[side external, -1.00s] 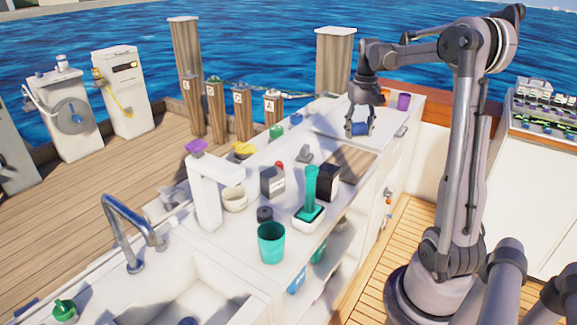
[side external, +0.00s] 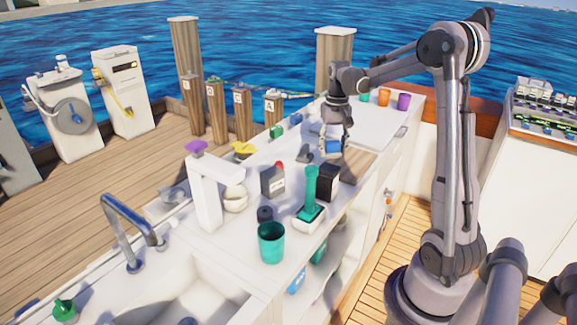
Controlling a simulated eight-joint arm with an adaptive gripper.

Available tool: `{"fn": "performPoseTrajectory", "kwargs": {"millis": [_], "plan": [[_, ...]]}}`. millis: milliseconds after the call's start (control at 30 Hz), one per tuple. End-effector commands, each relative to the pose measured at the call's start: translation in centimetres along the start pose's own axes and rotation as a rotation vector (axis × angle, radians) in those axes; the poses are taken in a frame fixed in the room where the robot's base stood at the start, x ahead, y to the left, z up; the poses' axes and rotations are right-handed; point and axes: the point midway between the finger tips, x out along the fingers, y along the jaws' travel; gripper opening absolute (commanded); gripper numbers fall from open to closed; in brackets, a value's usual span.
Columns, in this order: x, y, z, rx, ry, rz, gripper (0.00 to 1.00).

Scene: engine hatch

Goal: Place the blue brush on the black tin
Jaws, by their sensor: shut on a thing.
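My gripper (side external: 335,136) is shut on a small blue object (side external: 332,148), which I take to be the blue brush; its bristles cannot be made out. It is held above the counter, behind a black box-shaped container (side external: 328,182) with a light label. That container may be the black tin. A small round black can (side external: 265,214) stands farther left, beside the green cup, and could also be the tin. My gripper's fingers partly cover the blue object.
A green brush (side external: 311,188) stands upright in a white holder near the black container. Cups (side external: 384,97) stand at the back. A white board (side external: 365,127) is clear.

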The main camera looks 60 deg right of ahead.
Motion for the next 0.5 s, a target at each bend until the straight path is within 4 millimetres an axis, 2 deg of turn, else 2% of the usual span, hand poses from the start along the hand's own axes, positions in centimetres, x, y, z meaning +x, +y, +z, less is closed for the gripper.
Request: {"fn": "performPoseTrajectory", "kwargs": {"millis": [167, 400, 500], "plan": [[0.9, -0.6, -0.3, -0.001, 0.0, 0.0, 0.15], [3.9, -0.6, -0.3, 0.0, 0.0, 0.0, 0.15], [4.4, -0.6, -0.2, 0.0, 0.0, 0.0, 0.15]]}}
